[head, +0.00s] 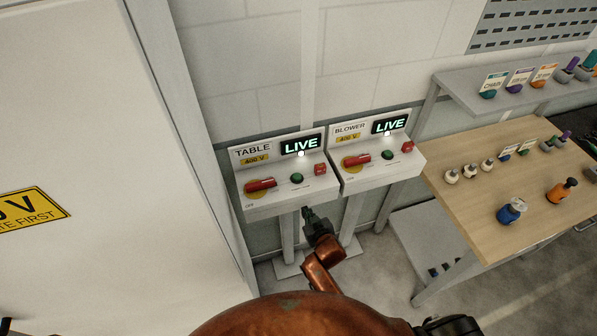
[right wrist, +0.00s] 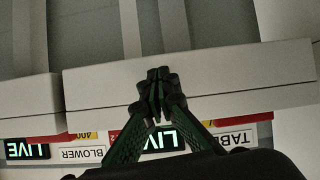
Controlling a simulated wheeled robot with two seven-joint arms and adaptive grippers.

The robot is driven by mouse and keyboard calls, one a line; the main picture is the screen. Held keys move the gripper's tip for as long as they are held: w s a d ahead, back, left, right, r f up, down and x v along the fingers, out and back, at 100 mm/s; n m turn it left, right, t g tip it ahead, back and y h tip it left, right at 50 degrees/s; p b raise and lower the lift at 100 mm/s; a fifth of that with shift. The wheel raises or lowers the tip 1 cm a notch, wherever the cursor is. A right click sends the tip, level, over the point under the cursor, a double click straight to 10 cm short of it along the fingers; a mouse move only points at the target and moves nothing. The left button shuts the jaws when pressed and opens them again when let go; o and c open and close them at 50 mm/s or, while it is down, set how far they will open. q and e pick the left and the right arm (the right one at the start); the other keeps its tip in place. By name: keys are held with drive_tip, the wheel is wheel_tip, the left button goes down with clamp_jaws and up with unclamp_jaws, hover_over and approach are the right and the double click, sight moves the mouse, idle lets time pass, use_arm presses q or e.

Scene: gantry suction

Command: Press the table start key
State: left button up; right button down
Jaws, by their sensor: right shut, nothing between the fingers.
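The TABLE control box (head: 290,200) stands on a post, with a lit LIVE display (head: 301,145). Its sloped face carries a green round key (head: 297,178), a red square key (head: 320,169) and a red rotary handle (head: 260,185). My right gripper (head: 307,211) is shut and empty, just in front of the TABLE box's lower front edge and below the green key. In the right wrist view, the shut fingers (right wrist: 157,76) lie across the box's front wall (right wrist: 230,85), with the green key not visible. I cannot tell whether they touch it. My left gripper is not in view.
A similar BLOWER box (head: 385,178), also LIVE, stands close at the right. A large white panel (head: 80,120) with a yellow sign is at left.

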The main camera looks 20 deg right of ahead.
wheel_tip(320, 180, up, 16)
drive_tip(key=t+p, duration=0.1)
drive_tip(key=t, duration=0.1)
drive_tip(key=shift+w+a+r+m, duration=0.25)
drive_tip(key=shift+w+m, duration=0.15)
drive_tip(key=shift+w, duration=0.05)
drive_tip(key=shift+w, duration=0.15)
drive_tip(key=p, duration=0.1)
hover_over(298, 183)
drive_tip(key=f, duration=0.3)
drive_tip(key=shift+w+a, duration=0.15)
drive_tip(key=shift+w, duration=0.1)
drive_tip(key=f, duration=0.3)
drive_tip(key=shift+s, duration=0.2)
drive_tip(key=shift+f, duration=0.6)
drive_tip(key=shift+s, duration=0.1)
